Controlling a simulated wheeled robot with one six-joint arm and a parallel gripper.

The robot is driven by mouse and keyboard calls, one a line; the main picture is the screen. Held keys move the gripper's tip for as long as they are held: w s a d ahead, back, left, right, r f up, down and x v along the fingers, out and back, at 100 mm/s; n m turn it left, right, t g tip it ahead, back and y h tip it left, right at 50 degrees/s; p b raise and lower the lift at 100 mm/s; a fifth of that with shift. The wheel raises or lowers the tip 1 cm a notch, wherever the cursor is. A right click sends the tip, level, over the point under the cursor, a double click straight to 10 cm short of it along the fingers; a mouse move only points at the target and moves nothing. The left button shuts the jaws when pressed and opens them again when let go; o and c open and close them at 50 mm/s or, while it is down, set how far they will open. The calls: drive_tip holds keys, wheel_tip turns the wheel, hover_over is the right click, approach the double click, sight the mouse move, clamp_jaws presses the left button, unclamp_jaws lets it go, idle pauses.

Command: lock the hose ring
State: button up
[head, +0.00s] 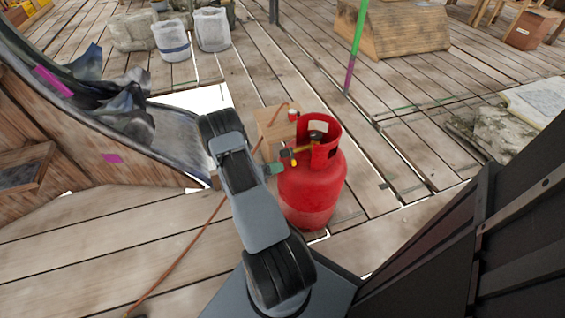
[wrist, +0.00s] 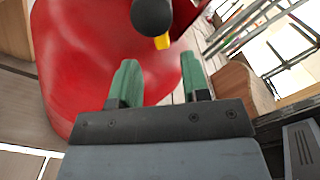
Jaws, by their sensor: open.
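A red gas cylinder (head: 312,192) stands upright on the planks and fills the left of the wrist view (wrist: 80,65). Brass-coloured valve parts (head: 301,150) sit at its collar, with a small yellow piece (head: 293,163) below them. In the wrist view a dark round part (wrist: 152,14) with a yellow tab (wrist: 162,42) lies just beyond my fingertips. I cannot tell for certain which part is the hose ring. My gripper (wrist: 158,72) is open, its green fingers apart with nothing between them. In the head view its tip (head: 276,168) is beside the cylinder's left side, below the valve.
A wooden block (head: 268,122) stands behind the cylinder. A thin brown hose or cord (head: 180,255) crosses the floor. A curved wooden structure with grey cloth (head: 120,115) is at left, a dark panelled wall (head: 500,240) at right.

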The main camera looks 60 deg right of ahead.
drive_tip(key=shift+v, duration=1.05)
drive_tip(key=w+a+r+m+t+y+p, duration=0.1)
drive_tip(key=a+r+m+t+y+p, duration=0.15)
drive_tip(key=a+r+m+p, duration=0.75)
drive_tip(key=w+a+r+t+y+p, duration=0.1)
drive_tip(key=r+y+p, duration=0.3)
drive_tip(key=r, duration=1.4)
drive_tip(key=s+a+r+m+t+y+p, duration=0.1)
drive_tip(key=a+r+m+t+y+p, duration=0.3)
drive_tip(key=a+r+p, duration=0.4)
drive_tip(key=s+a+r+m+t+y+p, duration=0.2)
drive_tip(key=a+r+m+t+y+p, duration=0.2)
drive_tip(key=a+r+p, duration=0.4)
drive_tip(key=a+r+m+t, duration=0.1)
drive_tip(key=a+r, duration=0.5)
drive_tip(key=r, duration=0.6)
drive_tip(key=shift+a+t+p, duration=0.15)
drive_tip(key=shift+t+p, duration=0.25)
drive_tip(key=shift+t, duration=0.45)
